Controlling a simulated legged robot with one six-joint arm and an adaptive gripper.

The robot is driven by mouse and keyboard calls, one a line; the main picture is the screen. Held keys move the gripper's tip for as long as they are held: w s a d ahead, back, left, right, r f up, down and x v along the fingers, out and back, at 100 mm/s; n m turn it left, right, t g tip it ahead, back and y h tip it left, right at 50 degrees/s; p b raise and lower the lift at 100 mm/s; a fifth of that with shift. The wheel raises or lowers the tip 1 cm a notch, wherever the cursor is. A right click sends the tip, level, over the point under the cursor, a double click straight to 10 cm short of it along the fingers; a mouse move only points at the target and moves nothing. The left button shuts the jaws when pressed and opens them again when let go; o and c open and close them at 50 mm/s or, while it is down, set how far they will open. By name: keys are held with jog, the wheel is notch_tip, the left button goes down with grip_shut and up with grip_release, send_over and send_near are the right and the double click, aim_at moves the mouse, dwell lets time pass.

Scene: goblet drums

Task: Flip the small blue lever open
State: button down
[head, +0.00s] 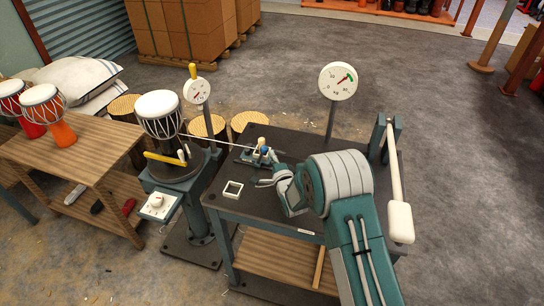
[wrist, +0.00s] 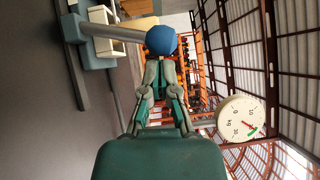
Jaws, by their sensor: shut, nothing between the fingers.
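The small blue lever shows in the wrist view as a blue round knob (wrist: 161,40) on the end of a grey rod (wrist: 115,32). The rod runs left to a teal and white fixture. My gripper (wrist: 158,68) is shut and empty, its fingertips just below the knob in the picture; I cannot tell whether they touch it. In the head view my gripper (head: 266,180) is low over the dark bench, beside a small clamp fixture (head: 258,155) with a yellow part. The blue knob is too small or hidden to make out there.
The dark-topped bench (head: 222,207) carries a white square frame (head: 232,190) and a large dial gauge (head: 338,81) on a post. A white-handled lever (head: 398,190) stands at right. A rope runs left to a goblet drum (head: 158,113) on a stand.

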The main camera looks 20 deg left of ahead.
aim_at(263, 149)
jog(key=shift+a+r, duration=0.1)
jog(key=shift+a+n, duration=0.15)
jog(key=shift+n, duration=0.15)
jog(key=shift+r, duration=0.1)
jog(key=shift+a+r+n+g+h, duration=0.35)
jog(key=shift+a+n+g, duration=0.1)
jog(key=shift+a+n, duration=0.15)
jog(key=shift+a+r+n+g+h, duration=0.35)
jog(key=shift+a+n+g, duration=0.15)
jog(key=shift+n, duration=0.1)
jog(key=shift+a+r+n+g+h, duration=0.1)
jog(key=shift+a+n+g+h, duration=0.1)
jog(key=shift+a+n+h, duration=0.4)
jog(key=shift+a+r+n+g+h, duration=0.15)
jog(key=shift+a+n, duration=0.25)
jog(key=shift+a, duration=0.5)
